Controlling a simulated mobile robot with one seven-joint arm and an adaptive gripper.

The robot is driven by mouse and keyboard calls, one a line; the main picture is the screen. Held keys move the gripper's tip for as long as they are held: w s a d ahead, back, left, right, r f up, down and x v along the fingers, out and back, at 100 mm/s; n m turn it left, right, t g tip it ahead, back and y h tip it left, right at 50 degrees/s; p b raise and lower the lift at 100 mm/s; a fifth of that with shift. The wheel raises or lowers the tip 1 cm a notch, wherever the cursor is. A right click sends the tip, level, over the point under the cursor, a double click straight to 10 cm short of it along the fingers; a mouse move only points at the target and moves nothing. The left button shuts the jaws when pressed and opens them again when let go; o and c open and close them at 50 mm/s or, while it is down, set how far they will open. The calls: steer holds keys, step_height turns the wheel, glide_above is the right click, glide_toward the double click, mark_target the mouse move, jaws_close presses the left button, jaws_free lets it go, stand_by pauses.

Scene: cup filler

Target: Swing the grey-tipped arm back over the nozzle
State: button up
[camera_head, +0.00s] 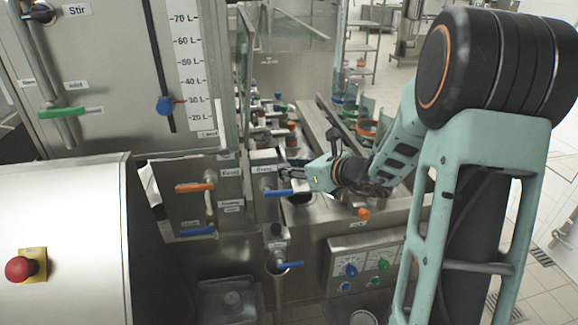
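My gripper (284,172) reaches in from the right, its dark fingertips pointing left at a steel block beside the label plates. The fingers are small and dark, and I cannot tell whether they are open, shut or touching anything. A small dark upright part (333,140) stands just behind my gripper; I cannot tell if it is the grey-tipped arm. A steel outlet pipe (277,250) with a blue lever (290,265) stands below my gripper; I cannot tell if it is the nozzle. No grey tip shows clearly, and my arm hides part of the machine on the right.
A blue handle (278,192) sits just below my fingertips, and an orange handle (194,187) is farther left. A control panel (365,265) with coloured knobs is below. The tank (105,70) and a steel drum (70,230) with a red button (19,269) fill the left.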

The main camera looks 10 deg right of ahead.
jaws_close()
